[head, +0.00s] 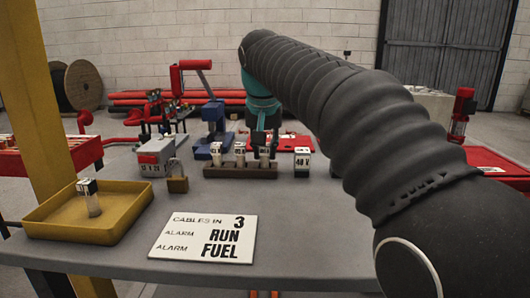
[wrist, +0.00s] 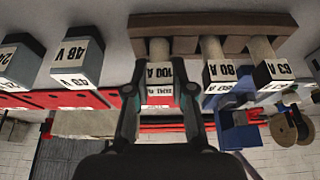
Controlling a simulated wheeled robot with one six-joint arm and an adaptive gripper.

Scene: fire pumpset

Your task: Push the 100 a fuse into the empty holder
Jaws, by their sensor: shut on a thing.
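The 100 A fuse (wrist: 159,72) is a pale cylinder with a dark, white-labelled end, upright at one end of the brown rack (wrist: 225,43). My gripper (wrist: 156,92) is shut on it, one finger on each side. In the head view, my gripper (head: 262,132) is over the right end of the rack (head: 241,172), partly hidden by my arm. The 80 A fuse (wrist: 213,58) and 63 A fuse (wrist: 262,62) stand beside it in the rack. I cannot make out an empty holder for certain.
A yellow tray (head: 125,229) at the front left holds one fuse (head: 91,198). A sign (head: 204,237) lies in front, near a padlock (head: 177,178) and a grey box (head: 155,157). A blue vise (head: 212,124) stands behind the rack. A 48 V block (head: 302,161) is to its right.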

